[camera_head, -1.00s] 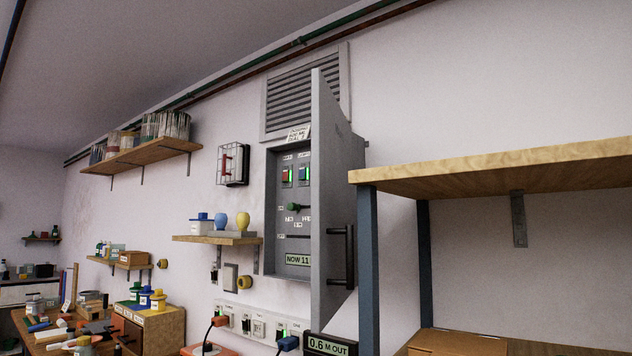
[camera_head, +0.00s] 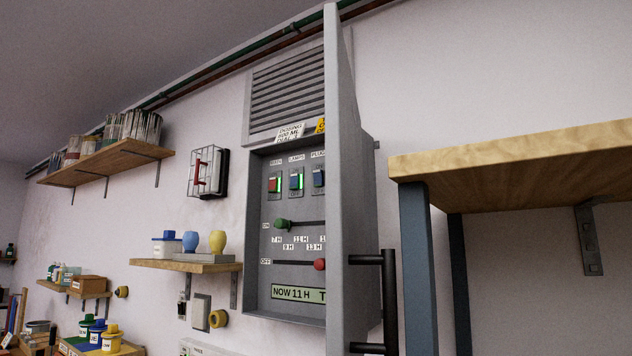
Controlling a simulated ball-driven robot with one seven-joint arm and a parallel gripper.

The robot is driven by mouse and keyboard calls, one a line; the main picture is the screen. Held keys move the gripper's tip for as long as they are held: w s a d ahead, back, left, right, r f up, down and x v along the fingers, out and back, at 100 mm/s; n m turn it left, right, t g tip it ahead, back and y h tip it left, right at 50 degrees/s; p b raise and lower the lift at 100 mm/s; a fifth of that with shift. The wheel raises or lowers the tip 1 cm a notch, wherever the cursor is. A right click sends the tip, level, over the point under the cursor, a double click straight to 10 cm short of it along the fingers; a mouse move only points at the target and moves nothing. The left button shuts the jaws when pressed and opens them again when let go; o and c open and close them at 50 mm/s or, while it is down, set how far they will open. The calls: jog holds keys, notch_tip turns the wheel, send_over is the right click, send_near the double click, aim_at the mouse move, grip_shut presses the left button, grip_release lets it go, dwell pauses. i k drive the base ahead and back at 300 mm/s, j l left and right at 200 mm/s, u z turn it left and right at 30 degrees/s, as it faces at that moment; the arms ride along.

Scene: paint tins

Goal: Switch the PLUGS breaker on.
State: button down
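The PLUGS breaker (camera_head: 318,179) is a blue rocker at the right of the row of breakers in the grey wall cabinet (camera_head: 252,225). The cabinet's open door (camera_head: 342,130) stands out towards me and cuts off the breaker's right side. I see no green light on its visible part. The LAMPS breaker (camera_head: 295,182), also blue, and a red breaker (camera_head: 274,185) to its left both show green lights. My gripper is not in view.
Below the breakers are a green knob (camera_head: 281,223) and a red knob (camera_head: 319,265) on slots, and a display (camera_head: 297,293) reading NOW 11 H. The door's black handle (camera_head: 388,300) juts right. A wooden shelf (camera_head: 520,150) on blue posts stands right; a small shelf (camera_head: 190,266) is left.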

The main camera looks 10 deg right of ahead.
aim_at(317, 175)
jog(key=i+j+u, duration=0.1)
jog(key=i+j, duration=0.85)
jog(key=i+j+u, duration=0.1)
jog(key=i+j, duration=0.75)
jog(key=i, duration=0.15)
